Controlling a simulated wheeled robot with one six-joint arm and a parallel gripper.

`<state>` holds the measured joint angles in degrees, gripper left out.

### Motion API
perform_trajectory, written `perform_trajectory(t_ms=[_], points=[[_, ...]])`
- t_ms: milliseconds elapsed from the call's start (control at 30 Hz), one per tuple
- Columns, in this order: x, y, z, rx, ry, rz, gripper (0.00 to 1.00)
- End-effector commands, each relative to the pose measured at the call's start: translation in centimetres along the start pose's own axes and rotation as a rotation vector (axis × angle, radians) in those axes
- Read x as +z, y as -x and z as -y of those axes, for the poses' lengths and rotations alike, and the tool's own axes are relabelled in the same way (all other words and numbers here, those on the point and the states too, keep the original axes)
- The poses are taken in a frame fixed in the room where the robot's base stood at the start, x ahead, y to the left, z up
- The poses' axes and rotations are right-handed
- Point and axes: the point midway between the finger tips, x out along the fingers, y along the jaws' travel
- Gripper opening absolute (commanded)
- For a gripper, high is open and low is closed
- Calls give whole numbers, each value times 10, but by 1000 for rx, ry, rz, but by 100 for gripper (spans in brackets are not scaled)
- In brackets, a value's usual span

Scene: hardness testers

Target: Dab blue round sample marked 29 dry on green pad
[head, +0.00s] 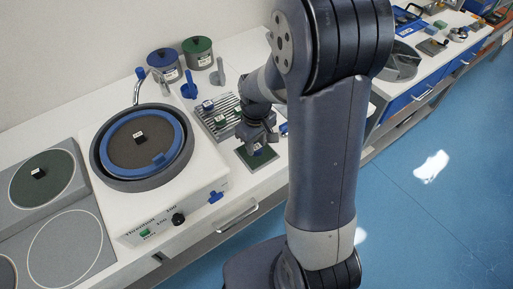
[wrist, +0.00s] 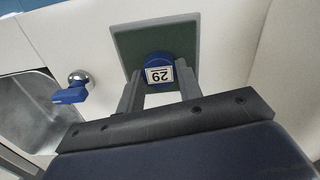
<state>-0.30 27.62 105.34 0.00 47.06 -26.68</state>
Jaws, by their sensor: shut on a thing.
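The blue round sample marked 29 (wrist: 158,60) is between the fingers of my gripper (wrist: 160,82) in the wrist view, with its white label facing the camera. My gripper is shut on it. The green pad (wrist: 183,36) lies right behind the sample in the wrist view; whether they touch I cannot tell. In the head view my gripper (head: 258,147) points down over the green pad (head: 245,158) on the white bench, and the sample is mostly hidden by the fingers.
A ribbed grey rack (head: 215,122) with several samples stands just behind the pad. A grinding machine with a round blue-rimmed bowl (head: 183,133) is to the left. Blue and green lidded pots (head: 198,50) stand at the back. A blue-handled tap (wrist: 72,94) and metal basin (wrist: 30,110) show in the wrist view.

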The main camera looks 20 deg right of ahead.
Motion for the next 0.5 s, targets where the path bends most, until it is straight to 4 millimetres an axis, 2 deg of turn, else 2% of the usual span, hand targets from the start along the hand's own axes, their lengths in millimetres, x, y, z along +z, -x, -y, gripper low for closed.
perform_trajectory(t_ms=[333,500], points=[[0,-1,0,0,0,0,2],[0,6,0,0,0,0,2]])
